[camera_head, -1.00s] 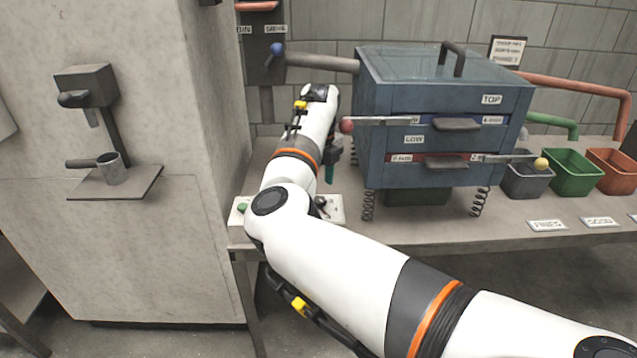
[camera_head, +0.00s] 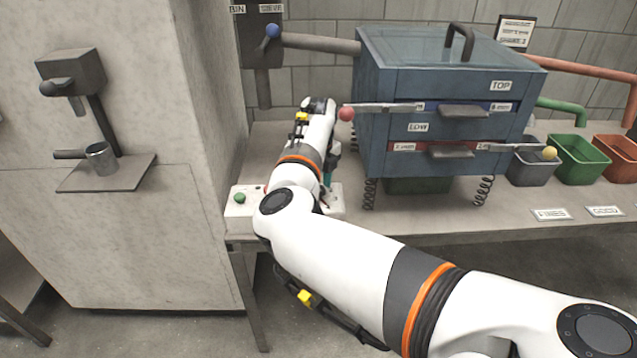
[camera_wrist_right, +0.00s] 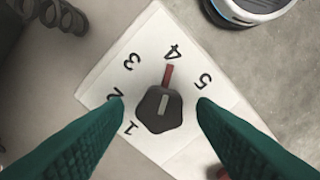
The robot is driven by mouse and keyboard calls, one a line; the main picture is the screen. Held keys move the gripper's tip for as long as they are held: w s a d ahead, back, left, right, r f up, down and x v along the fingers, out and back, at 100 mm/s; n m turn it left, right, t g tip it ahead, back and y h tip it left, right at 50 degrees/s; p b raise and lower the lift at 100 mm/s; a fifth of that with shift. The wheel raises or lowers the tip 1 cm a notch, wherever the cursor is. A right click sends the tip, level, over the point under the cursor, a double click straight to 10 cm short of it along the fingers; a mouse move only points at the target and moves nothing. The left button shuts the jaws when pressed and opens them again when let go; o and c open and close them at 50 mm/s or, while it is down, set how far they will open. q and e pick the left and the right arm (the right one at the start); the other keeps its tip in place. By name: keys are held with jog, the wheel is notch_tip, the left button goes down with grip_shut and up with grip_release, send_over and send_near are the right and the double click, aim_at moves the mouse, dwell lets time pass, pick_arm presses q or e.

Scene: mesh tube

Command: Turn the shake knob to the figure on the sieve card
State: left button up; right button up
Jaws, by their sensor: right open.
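The shake knob (camera_wrist_right: 163,108) is a dark knob on a white panel marked 1 to 5. Its red pointer points at the 4. My right gripper (camera_wrist_right: 160,105) is open, with a green finger on either side of the knob; contact is not visible. In the head view my right arm largely hides the knob and gripper over the white control box (camera_head: 233,208). The sieve card (camera_head: 515,31) hangs on the back wall; its small print is blurred, and the last line seems to read SHAKE 2. My left gripper is not in view.
The blue sieve shaker (camera_head: 385,140) stands on springs right of my arm, with rods sticking out. A green button (camera_head: 239,198) is on the box's left end. Grey, green (camera_head: 578,160) and orange bins stand at right. A mug (camera_head: 100,157) sits on a left shelf.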

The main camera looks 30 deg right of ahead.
jog(key=c, duration=1)
jog(key=shift+n, duration=0.4)
jog(key=n+p, duration=0.2)
jog(key=n, duration=0.2)
jog(key=shift+r, duration=0.15)
jog(key=shift+n+p, duration=1.35)
jog(key=shift+n, duration=1.15)
jog(key=o, duration=1)
